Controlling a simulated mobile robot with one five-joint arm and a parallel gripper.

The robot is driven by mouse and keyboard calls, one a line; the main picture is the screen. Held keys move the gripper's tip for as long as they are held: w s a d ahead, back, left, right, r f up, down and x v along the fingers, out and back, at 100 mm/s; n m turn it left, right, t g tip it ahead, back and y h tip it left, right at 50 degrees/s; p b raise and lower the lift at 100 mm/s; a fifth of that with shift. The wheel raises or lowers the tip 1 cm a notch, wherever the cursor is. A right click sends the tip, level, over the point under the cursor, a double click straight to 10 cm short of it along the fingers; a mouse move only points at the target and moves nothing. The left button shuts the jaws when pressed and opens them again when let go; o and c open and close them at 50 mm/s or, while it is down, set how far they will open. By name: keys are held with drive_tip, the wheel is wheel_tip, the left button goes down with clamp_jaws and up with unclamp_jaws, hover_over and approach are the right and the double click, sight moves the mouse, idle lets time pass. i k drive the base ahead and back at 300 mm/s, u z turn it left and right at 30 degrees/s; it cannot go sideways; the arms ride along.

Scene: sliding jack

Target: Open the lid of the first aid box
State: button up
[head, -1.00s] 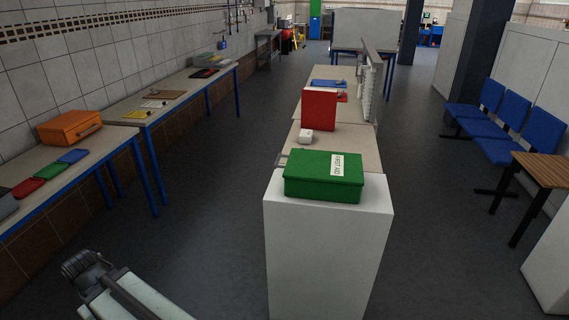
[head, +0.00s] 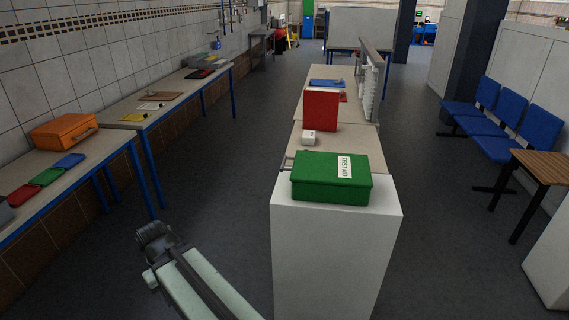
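The green first aid box (head: 330,180) sits on top of a white pedestal (head: 335,255), right of the picture's middle. Its lid is shut, and a white "FIRST AID" label shows on the lid's right part. My arm reaches up from the bottom of the head view, left of the pedestal and lower than the box. Its dark end, my gripper (head: 154,236), is well apart from the box. The fingers are too unclear to tell whether they are open or shut.
A long bench with a red binder-like block (head: 320,109) and a small white box (head: 309,138) stands behind the pedestal. A side bench on the left holds an orange case (head: 64,132). Blue chairs (head: 491,120) stand on the right. The grey floor between the benches is free.

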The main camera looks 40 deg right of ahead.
sight(353, 170)
drive_tip(key=i, duration=0.95)
